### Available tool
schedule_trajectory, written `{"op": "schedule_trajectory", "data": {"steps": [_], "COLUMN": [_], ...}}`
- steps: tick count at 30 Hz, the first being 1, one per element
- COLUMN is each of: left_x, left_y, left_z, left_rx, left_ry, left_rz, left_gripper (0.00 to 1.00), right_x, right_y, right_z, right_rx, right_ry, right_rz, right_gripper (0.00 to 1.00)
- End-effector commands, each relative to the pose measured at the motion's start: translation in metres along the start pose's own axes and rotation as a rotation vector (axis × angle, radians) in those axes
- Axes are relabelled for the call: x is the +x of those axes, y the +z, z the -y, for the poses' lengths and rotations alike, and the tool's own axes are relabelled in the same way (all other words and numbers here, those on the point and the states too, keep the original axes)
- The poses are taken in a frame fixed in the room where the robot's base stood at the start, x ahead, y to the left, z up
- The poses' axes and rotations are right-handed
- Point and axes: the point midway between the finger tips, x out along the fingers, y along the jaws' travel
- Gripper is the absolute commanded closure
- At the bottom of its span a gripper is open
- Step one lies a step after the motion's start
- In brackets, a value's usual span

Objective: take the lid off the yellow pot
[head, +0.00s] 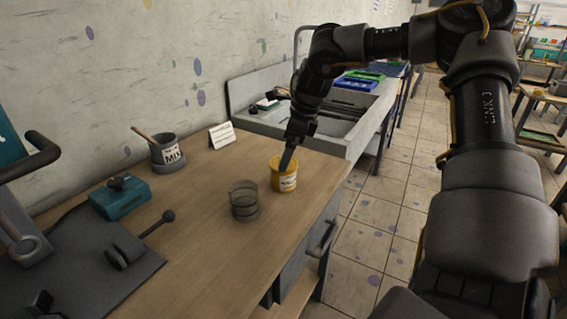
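The yellow pot (283,179) stands upright on the wooden table (215,265) near its right edge, with a white label on its front. My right gripper (289,158) points down at the pot's top from above and behind. Its dark fingers overlap the rim in the picture, and I cannot tell whether they touch it. The fingers look like one dark shape, so their opening is unclear. The pot's top is partly hidden by the gripper, and I cannot make out a separate lid. My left gripper is not in view.
A grey MIX pot (168,153) with a stick, a white card (221,135) and a teal box (120,197) are farther left. A grey sink (328,128) adjoins the table behind the pot.

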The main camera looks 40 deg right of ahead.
Motion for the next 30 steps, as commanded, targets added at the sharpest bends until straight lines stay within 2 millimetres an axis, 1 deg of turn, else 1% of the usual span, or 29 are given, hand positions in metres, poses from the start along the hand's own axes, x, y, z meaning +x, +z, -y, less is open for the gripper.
{"op": "schedule_trajectory", "data": {"steps": [1,5,12,13,21,24,30], "left_x": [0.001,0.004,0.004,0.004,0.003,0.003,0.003], "left_y": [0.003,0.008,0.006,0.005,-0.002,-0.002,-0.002], "left_z": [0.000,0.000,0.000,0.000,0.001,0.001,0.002], "left_rx": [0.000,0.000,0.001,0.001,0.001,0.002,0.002], "left_ry": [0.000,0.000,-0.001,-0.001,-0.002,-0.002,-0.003], "left_rz": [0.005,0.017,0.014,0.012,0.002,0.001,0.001], "left_gripper": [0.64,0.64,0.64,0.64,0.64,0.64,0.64], "right_x": [0.008,0.018,0.020,0.020,0.020,0.020,0.020], "right_y": [-0.001,-0.001,0.000,0.000,0.000,0.000,0.000], "right_z": [0.000,0.000,0.000,0.000,0.000,0.000,0.000], "right_rx": [0.001,0.001,0.001,0.001,0.001,0.000,0.000], "right_ry": [0.004,0.002,0.000,0.000,0.000,0.000,0.000], "right_rz": [-0.002,-0.001,0.000,0.000,0.000,0.000,0.000], "right_gripper": [0.00,0.00,0.00,0.02,0.37,0.48,0.48]}}
